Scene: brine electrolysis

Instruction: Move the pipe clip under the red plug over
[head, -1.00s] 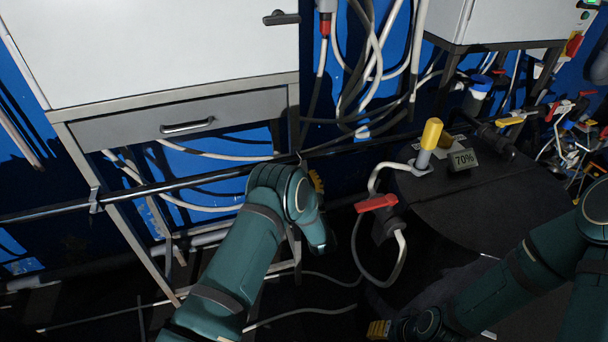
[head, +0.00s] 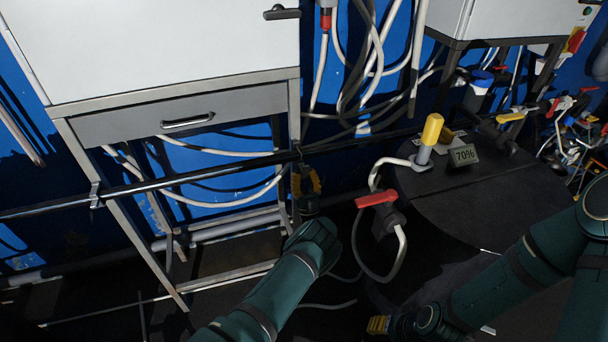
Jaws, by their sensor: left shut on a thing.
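The red plug (head: 325,20) hangs at the top centre, with a cable running down from it. Below it, a black horizontal pipe (head: 230,170) runs along the front of the blue wall. A small dark pipe clip (head: 299,153) sits on this pipe by the cabinet's right leg. My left gripper (head: 305,176), with yellow fingers, reaches up from below to the clip and is shut on it; the fingers hide part of it. My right gripper (head: 377,325) is low at the bottom centre, its fingers only partly seen.
A silver bracket (head: 95,195) holds the pipe at the left. A white cabinet with a grey drawer (head: 190,116) stands over the pipe. Loose cables hang behind.

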